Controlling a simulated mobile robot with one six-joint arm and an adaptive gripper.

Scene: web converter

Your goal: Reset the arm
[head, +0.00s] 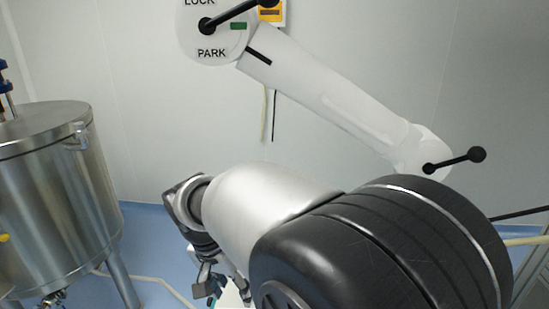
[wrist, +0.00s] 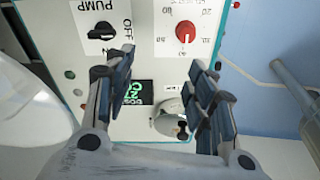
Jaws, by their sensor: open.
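In the head view a white jointed arm (head: 345,105) is against the wall, sloping down to the right. A white disc (head: 222,38) at its upper left end is marked LOCK and PARK. A black lever (head: 237,14) on the disc points up and right. A black ball-ended handle (head: 455,161) is at the arm's lower right joint. My gripper (head: 222,290) is low in the picture, well below the white arm and partly hidden. In the wrist view my gripper (wrist: 157,80) is open, with nothing between its fingertips, facing a control panel.
The panel (wrist: 150,35) carries a PUMP switch (wrist: 101,30), a red dial knob (wrist: 186,32), a green display (wrist: 133,92) and a round metallic part (wrist: 169,118). A steel tank (head: 60,195) stands at the left of the head view. Blue floor (head: 150,240) shows between.

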